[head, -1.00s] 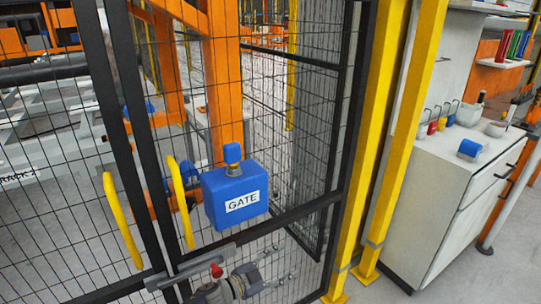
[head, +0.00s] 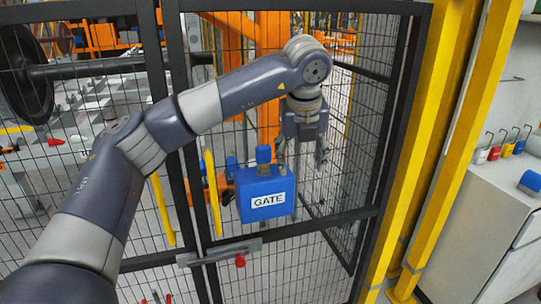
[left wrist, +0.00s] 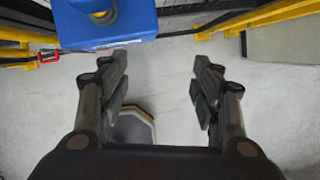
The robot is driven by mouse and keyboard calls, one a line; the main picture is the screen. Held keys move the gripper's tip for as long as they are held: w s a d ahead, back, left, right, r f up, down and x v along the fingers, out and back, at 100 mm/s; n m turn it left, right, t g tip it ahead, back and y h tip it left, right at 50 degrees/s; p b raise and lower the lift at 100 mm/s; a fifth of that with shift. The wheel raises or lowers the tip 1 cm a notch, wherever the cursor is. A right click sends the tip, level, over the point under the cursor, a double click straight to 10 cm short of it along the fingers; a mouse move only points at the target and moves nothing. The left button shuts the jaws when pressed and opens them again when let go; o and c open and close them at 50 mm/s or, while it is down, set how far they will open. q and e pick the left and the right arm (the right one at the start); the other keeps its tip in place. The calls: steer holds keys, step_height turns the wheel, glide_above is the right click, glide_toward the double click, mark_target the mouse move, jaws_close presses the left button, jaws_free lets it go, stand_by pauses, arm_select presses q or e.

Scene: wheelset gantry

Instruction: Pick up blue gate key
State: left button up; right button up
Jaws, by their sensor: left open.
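The blue gate key (head: 263,155) stands upright on top of the blue box labelled GATE (head: 262,187), which is mounted on the mesh gate. My left gripper (head: 303,155) points down just to the right of the key, beside the box, with its fingers spread and empty. In the left wrist view the left gripper (left wrist: 160,75) is also open, with grey floor between its fingers. My right gripper is not in view.
Black mesh gate frame (head: 181,120) with yellow handles (head: 212,190) and a latch with a red knob (head: 240,261) is close by. Yellow posts (head: 440,150) stand to the right.

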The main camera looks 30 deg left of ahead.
mark_target(264, 147)
arm_select(q)
steer(key=s+a+r+n+y, duration=0.2)
steer(key=a+r+y, duration=0.1)
steer(key=a+r, duration=0.35)
steer(key=shift+t, duration=0.4)
steer(key=p+x, duration=0.1)
steer(key=x, duration=0.4)
steer(key=shift+w+a, duration=0.1)
steer(key=shift+a, duration=0.1)
steer(key=shift+w+a+f+n+p, duration=0.2)
steer(key=shift+a+f+n+p, duration=0.15)
steer(key=shift+p, duration=0.35)
steer(key=p+x, duration=0.1)
steer(key=x, duration=0.2)
steer(key=shift+w+a+f+p, duration=0.15)
steer(key=shift+w+a+p, duration=0.05)
steer(key=shift+w+p, duration=0.1)
steer(key=shift+a+f, duration=0.15)
steer(key=shift+f, duration=0.2)
steer(key=shift+c, duration=0.8)
steer(key=c, duration=1)
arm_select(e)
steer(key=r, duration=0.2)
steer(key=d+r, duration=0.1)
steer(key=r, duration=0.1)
